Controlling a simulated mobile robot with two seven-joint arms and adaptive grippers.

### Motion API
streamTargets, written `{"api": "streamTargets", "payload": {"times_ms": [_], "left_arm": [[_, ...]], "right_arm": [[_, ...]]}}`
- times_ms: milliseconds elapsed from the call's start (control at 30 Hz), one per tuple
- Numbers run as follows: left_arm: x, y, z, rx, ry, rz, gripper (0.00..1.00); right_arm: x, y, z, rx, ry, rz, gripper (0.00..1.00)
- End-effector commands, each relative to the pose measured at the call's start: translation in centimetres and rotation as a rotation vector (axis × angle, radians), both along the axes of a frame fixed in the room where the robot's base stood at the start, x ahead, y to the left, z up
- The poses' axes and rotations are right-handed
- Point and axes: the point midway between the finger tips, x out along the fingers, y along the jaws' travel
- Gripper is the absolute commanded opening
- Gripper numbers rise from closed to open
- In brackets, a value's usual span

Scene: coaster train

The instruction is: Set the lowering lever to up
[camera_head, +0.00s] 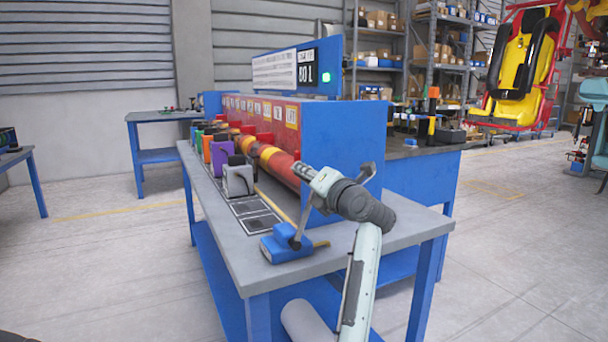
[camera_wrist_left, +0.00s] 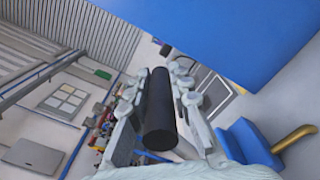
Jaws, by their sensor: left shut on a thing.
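The lowering lever has a blue base (camera_head: 284,244) at the near end of the grey workbench. A thin grey lever arm (camera_head: 304,220) rises steeply from it towards my left gripper. My left gripper (camera_head: 303,172) is above the base, beside the blue end panel. In the left wrist view my left gripper (camera_wrist_left: 158,98) is shut on a black cylindrical grip (camera_wrist_left: 160,115), which lies between its two fingers. The blue base also shows there (camera_wrist_left: 243,143), with a brass rod (camera_wrist_left: 293,138) sticking out. The join of grip and arm is hidden. My right gripper is out of view.
A blue end panel (camera_head: 350,135) stands close behind the gripper. A red and orange roller row (camera_head: 275,160) runs along the bench (camera_head: 400,235). Grey, purple and orange blocks (camera_head: 238,177) stand left of it. A sign shows a green light (camera_head: 326,77).

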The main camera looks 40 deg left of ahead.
Motion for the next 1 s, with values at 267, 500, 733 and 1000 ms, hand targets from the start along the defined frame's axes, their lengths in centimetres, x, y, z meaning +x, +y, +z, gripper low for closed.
{"api": "streamTargets", "payload": {"times_ms": [267, 500, 733, 1000], "left_arm": [[0.1, -0.1, -0.3, -0.005, 0.004, -0.002, 0.41], [0.0, -0.1, -0.2, -0.003, 0.004, -0.001, 0.41], [-0.9, -2.4, -0.3, -0.005, 0.003, -0.005, 0.41], [-3.0, -7.8, -0.3, -0.006, 0.005, -0.005, 0.41]], "right_arm": [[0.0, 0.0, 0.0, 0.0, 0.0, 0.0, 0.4], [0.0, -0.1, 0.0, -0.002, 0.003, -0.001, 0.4], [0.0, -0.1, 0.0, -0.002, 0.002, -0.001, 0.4], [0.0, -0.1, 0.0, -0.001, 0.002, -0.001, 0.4]]}}
